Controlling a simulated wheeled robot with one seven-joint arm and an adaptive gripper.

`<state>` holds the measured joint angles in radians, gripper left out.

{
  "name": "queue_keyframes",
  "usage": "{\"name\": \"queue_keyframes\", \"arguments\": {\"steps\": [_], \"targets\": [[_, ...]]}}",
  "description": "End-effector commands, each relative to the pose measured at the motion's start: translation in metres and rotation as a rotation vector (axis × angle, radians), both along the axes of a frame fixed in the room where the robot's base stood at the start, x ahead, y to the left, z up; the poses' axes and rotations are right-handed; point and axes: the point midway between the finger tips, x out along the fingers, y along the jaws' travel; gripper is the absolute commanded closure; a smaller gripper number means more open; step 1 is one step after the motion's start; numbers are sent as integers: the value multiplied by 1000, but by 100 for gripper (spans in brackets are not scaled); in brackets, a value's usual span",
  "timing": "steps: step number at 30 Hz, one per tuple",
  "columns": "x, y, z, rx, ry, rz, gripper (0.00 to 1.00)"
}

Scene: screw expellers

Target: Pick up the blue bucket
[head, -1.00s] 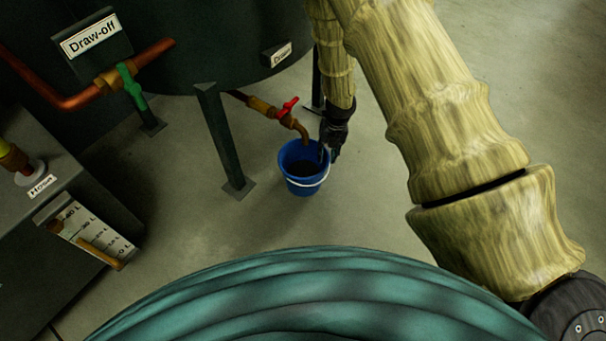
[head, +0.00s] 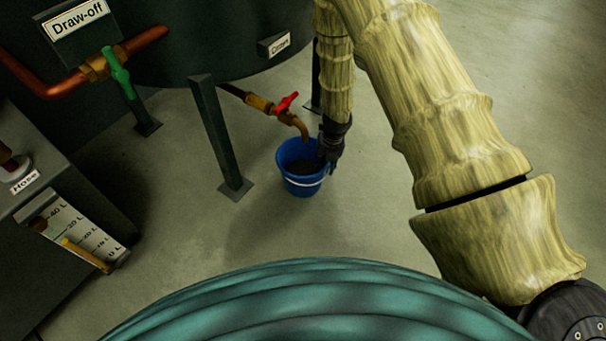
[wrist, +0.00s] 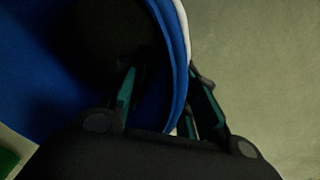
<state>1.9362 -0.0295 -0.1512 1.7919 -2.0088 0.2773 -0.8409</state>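The blue bucket (head: 303,182) stands upright on the floor under the curved copper spout in the head view. It has a white handle and a dark inside. My gripper (head: 329,163) is at the bucket's right rim, pointing down. In the wrist view the blue bucket (wrist: 40,70) fills the left side, with its white-edged rim running between the fingers of my gripper (wrist: 165,90). One finger is inside the bucket and the other is outside the wall. The fingers are apart, with a gap visible on the inner side. Contact of the outer finger with the wall is unclear.
A drain pipe with a red valve handle (head: 287,101) hangs just above the bucket. A dark tank leg (head: 217,130) stands to its left. A grey cabinet with a level gauge (head: 80,232) is at the left. The floor (head: 385,225) right of the bucket is clear.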

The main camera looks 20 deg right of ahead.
Motion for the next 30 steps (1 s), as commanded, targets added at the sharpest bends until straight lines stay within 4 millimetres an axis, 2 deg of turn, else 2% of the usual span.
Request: {"name": "queue_keyframes", "arguments": {"steps": [4, 5, 9, 25, 30], "targets": [[0, 0, 1, 0, 0, 0, 72], [0, 0, 1, 0, 0, 0, 75], [0, 0, 1, 0, 0, 0, 100], [1, 0, 3, 1, -1, 0, 100], [1, 1, 10, 1, -1, 0, 100]]}}
